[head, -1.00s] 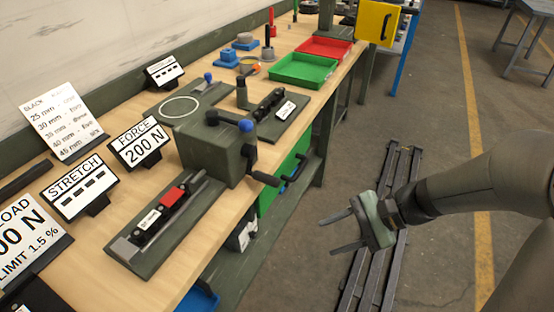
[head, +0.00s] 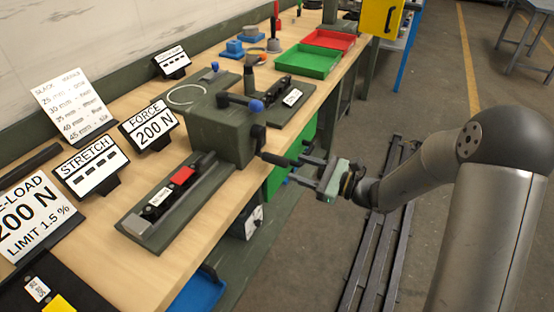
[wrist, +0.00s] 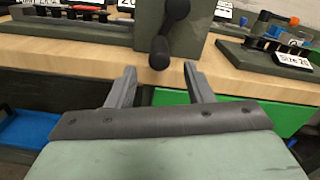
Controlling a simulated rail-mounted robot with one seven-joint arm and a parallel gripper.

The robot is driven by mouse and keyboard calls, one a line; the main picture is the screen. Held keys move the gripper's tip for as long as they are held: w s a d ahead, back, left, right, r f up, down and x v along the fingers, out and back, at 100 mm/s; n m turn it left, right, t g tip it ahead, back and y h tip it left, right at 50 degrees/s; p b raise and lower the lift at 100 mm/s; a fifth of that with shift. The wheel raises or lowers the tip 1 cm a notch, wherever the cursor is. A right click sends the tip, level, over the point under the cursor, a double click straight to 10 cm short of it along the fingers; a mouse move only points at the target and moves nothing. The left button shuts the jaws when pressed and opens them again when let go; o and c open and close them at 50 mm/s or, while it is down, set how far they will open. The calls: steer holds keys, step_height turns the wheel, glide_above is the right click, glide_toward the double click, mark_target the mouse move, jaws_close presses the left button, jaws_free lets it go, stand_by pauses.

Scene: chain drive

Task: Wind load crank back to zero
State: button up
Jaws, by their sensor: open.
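The load crank (head: 259,140) is a dark arm on the front side of a green-grey box (head: 222,128), with a black handle (head: 275,159) at its lower end sticking out past the bench edge. In the wrist view the crank handle (wrist: 160,54) hangs centrally, just beyond and between the fingertips. My gripper (head: 298,170) is open and empty in front of the handle, and its fingers point at it in the wrist view (wrist: 160,72). I see no contact with the handle. The FORCE sign (head: 152,129) reads 200 N.
A blue-knobbed lever (head: 240,102) sits on top of the box. A rail fixture with a red block (head: 183,176) lies on the bench to the left. Green drawers (head: 278,180) are below the bench edge.

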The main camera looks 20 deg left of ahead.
mark_target(277, 160)
steer(key=x, duration=0.7)
steer(key=shift+a, duration=0.4)
jaws_close()
